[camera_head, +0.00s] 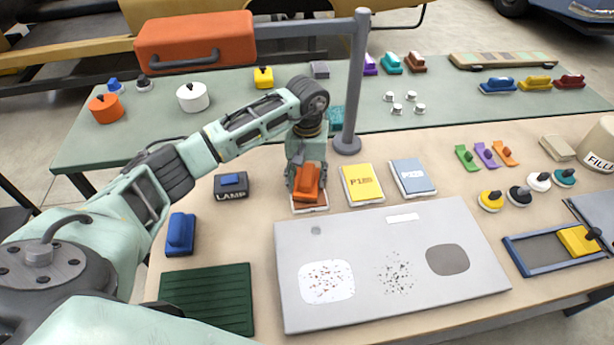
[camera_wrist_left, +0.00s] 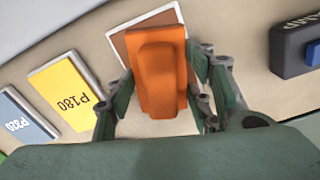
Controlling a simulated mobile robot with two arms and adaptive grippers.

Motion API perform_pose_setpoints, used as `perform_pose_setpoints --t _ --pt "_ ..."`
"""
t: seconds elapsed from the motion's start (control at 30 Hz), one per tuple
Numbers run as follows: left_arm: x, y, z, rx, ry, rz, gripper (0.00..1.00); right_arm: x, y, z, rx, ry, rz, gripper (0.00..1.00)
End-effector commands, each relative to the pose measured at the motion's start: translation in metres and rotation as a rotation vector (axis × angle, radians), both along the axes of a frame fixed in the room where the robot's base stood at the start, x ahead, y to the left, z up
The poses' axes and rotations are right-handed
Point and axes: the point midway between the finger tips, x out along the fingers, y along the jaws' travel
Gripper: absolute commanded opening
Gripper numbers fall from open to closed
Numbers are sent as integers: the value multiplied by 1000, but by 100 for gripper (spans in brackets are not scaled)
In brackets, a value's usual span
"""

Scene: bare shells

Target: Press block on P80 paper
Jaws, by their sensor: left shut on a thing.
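The block also shows in the left wrist view (camera_wrist_left: 158,75), with a finger of the gripper (camera_wrist_left: 158,100) on each side. Under it is a brown sheet with a white edge (camera_wrist_left: 130,42), whose label is hidden; only its light rim (camera_head: 310,209) shows in the head view. The block appears to be on or just above this sheet; I cannot tell if they touch. My right gripper is not in view.
To the right lie a yellow P180 paper (camera_head: 362,184) and a blue-grey P320 paper (camera_head: 413,177). A dark LAMP box (camera_head: 232,192) stands left. A grey panel (camera_head: 390,300) with patches lies in front. A grey post (camera_head: 353,90) rises close behind the gripper.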

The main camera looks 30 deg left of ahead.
Motion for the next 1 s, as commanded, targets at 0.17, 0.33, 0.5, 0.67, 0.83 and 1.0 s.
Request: perform_pose_setpoints --t 0.17,0.33,0.5,0.67,0.83,1.0 --pt "1 0 19 0 -4 -1 27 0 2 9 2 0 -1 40" --pt "1 0 33 0 -4 0 27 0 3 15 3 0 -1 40" --pt "1 1 46 1 -4 1 27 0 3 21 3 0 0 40" --pt "2 0 59 -1 -5 0 27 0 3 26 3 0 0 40" --pt "1 0 63 -1 -4 0 27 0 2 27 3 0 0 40" --pt "1 0 62 -1 -4 0 27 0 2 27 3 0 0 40"
